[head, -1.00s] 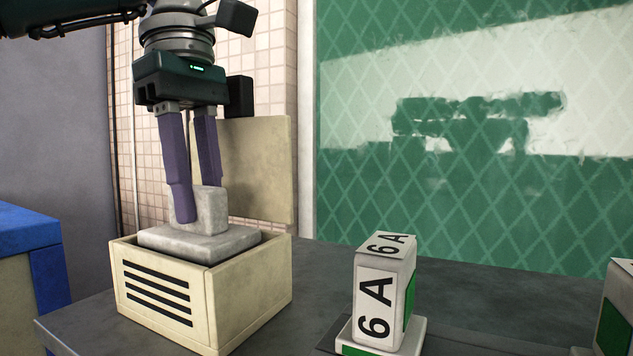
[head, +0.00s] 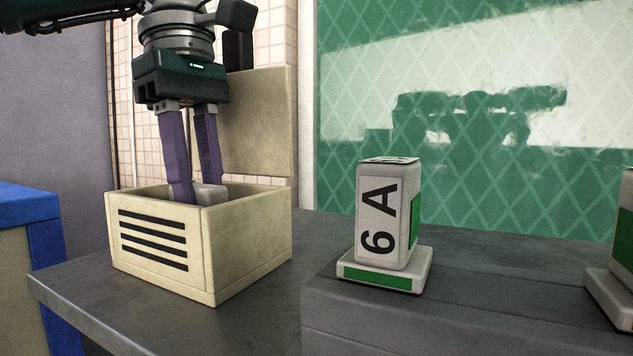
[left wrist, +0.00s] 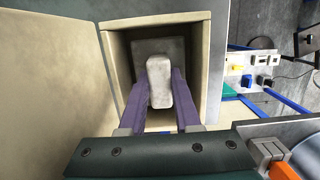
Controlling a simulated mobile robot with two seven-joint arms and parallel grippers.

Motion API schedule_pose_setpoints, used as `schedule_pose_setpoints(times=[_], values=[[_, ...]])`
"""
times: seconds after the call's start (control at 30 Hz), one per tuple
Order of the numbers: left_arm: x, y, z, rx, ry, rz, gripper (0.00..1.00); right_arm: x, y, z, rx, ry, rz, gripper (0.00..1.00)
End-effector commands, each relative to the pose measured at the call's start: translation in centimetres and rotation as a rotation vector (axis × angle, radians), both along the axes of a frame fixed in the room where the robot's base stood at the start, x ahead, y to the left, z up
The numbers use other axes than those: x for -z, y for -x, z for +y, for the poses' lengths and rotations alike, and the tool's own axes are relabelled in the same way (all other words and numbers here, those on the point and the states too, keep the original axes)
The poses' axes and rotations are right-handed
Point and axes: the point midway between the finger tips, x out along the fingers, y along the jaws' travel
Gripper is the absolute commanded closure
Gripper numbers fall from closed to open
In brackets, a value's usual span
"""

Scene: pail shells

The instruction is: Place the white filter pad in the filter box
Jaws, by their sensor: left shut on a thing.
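The white filter pad is a pale grey-white slab with a raised grip block; in the head view only the top of its grip (head: 209,196) shows above the rim. In the left wrist view the pad (left wrist: 160,78) lies within the walls of the box. The filter box (head: 248,243) is cream with black slots on its front, and its lid (head: 258,122) stands open behind. My left gripper (head: 195,196) points down into the box, shut on the pad's grip, with purple fingers on either side. Whether the pad touches the box floor is hidden. My right gripper is not in view.
A white and green block marked 6A (head: 385,215) stands on a raised dark ledge right of the box. Another similar block (head: 622,250) is at the right edge. A blue-topped unit (head: 28,225) is at far left. Grey tabletop (head: 262,310) in front is clear.

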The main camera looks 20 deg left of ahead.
Motion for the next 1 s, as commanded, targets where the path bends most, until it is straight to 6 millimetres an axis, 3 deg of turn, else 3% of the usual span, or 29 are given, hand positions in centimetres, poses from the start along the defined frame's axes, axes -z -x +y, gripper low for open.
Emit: schedule_pose_setpoints(times=[0.43,0.47,0.5,0.77,1.0], values=[[1.01,0.0,0.01,0.0,0.0,0.0,1.0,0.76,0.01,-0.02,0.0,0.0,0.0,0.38],[0.94,0.0,0.01,0.0,0.0,0.0,0.66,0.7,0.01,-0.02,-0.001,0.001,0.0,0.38],[0.9,0.0,0.0,0.0,0.0,0.0,0.62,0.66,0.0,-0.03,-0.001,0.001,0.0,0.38],[0.89,0.0,0.01,0.0,0.0,0.0,0.34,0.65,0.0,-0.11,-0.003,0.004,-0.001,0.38],[0.86,0.0,0.01,0.0,0.0,0.0,0.34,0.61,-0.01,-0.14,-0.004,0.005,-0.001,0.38]])
